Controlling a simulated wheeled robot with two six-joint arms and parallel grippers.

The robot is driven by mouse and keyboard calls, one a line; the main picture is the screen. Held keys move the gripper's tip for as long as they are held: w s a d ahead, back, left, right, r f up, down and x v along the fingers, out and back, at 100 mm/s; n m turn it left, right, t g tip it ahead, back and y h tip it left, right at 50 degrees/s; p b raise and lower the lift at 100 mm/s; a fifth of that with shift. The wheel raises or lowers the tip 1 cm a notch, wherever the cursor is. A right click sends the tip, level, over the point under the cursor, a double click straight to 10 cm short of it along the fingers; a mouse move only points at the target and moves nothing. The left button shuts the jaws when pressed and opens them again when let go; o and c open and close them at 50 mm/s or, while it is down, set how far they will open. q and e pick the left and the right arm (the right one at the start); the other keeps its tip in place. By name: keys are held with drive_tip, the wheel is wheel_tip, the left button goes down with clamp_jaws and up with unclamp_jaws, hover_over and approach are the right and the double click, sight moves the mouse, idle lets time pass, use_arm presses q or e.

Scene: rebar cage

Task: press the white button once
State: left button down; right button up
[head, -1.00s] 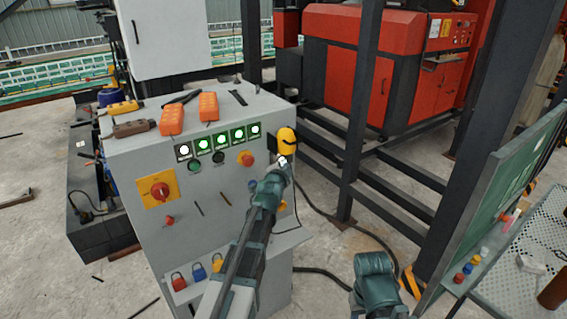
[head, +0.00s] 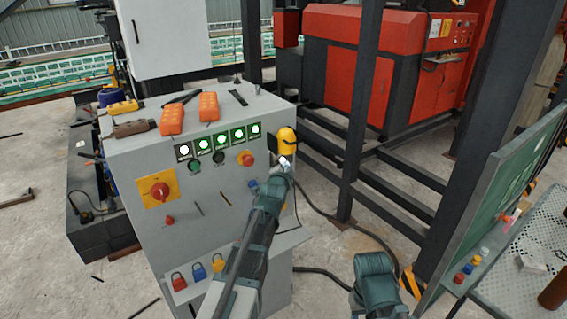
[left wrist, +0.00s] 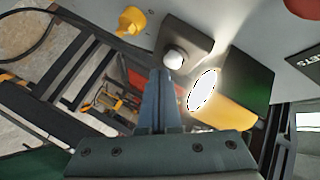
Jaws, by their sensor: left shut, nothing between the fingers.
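A round white button (left wrist: 173,57) on a dark square plate shows at the top middle of the left wrist view. In the head view I cannot make it out apart from my left gripper (head: 286,164), which is at the right edge of the grey control cabinet (head: 228,200). My left gripper is shut and empty. In the left wrist view its fingers (left wrist: 168,80) point at the button, with the tips just below it in the picture. I cannot tell whether they touch it.
A yellow lamp (head: 287,142) with a bright lens (left wrist: 202,90) sits close beside the fingers. A red knob (head: 246,159) and green-framed lights (head: 220,142) are to the left. Padlocks (head: 199,272) hang on a low ledge. Black posts (head: 359,110) stand right of the cabinet.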

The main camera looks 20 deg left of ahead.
use_arm(q)
drive_tip(key=shift+s+d, duration=0.2)
drive_tip(key=shift+d, duration=0.1)
drive_tip(key=shift+s+d, duration=0.8)
drive_tip(key=shift+d, duration=0.2)
drive_tip(key=shift+s+d, duration=0.75)
drive_tip(key=shift+d, duration=0.2)
drive_tip(key=s+d+f+n+g+h, duration=0.1)
drive_tip(key=s+d+f+n+g, duration=0.1)
drive_tip(key=s+d+f+g, duration=0.35)
drive_tip(key=s+d+f+n+g, duration=0.2)
drive_tip(key=s+d+f, duration=0.3)
drive_tip(key=s+f, duration=0.3)
drive_tip(key=s+d+f+n+g, duration=0.1)
drive_tip(key=s+g, duration=0.3)
drive_tip(key=s, duration=0.6)
drive_tip(key=s+d+f+n+g, duration=0.1)
drive_tip(key=s+d+g, duration=0.3)
drive_tip(key=s, duration=0.6)
drive_tip(key=shift+s+d+f, duration=0.2)
drive_tip(key=shift+s+f, duration=0.1)
drive_tip(key=shift+f, duration=0.4)
